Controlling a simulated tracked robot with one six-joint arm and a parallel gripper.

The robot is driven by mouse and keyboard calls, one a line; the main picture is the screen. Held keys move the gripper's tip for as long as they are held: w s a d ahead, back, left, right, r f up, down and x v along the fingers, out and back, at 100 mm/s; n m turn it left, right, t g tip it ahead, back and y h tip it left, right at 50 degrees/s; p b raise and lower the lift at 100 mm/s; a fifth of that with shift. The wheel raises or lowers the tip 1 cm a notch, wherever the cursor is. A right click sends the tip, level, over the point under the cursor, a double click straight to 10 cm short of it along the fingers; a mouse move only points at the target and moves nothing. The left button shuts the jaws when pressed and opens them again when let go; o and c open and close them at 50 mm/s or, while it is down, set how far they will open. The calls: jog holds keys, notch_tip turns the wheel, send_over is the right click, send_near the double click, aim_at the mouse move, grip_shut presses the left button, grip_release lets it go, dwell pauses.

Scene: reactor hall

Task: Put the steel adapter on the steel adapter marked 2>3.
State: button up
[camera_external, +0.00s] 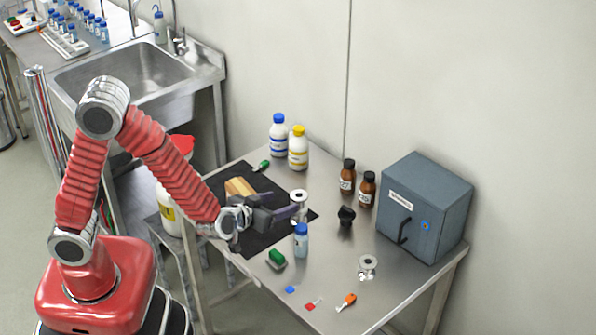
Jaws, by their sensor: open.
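A steel adapter (299,196) with a dark round opening on top stands upright at the right part of the black mat. A second steel piece (367,262) with a round flange lies on the bare table in front of the grey cabinet. The marking 2>3 is not readable on either one. My gripper (288,208) is open, low over the mat, with its fingers pointing right at the upright adapter. The fingers are close beside or around it; I cannot tell whether they touch. The adapter's lower part is partly hidden by the gripper.
The black mat (232,182) also bears a wooden block (240,187). A blue-capped bottle (301,243) stands just in front of my gripper. The grey cabinet (424,208) bounds the right.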

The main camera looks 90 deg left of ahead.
jog(key=shift+s+d+r, duration=0.25)
jog(key=shift+s+d, duration=0.15)
jog(key=shift+d, duration=0.15)
dwell(0.4)
jog(key=d+r+m+t+h, duration=0.25)
jog(key=d+r+h, duration=0.3)
jog(key=d, duration=0.45)
jog(key=d+r+m+t+h, duration=0.1)
jog(key=d+r+m+h, duration=0.4)
jog(key=d, duration=0.5)
jog(key=s+d+r+m+g, duration=0.1)
jog(key=s+m+g, duration=0.1)
jog(key=s, duration=0.8)
jog(key=s+d+r+m+g, duration=0.1)
jog(key=s+g, duration=0.2)
jog(key=s, duration=0.8)
jog(key=shift+s+d+r+m+h, duration=0.25)
jog(key=shift+d+r+m+h, duration=0.1)
jog(key=shift+d+r, duration=0.05)
jog(key=shift+o, duration=0.3)
jog(key=shift+g, duration=0.25)
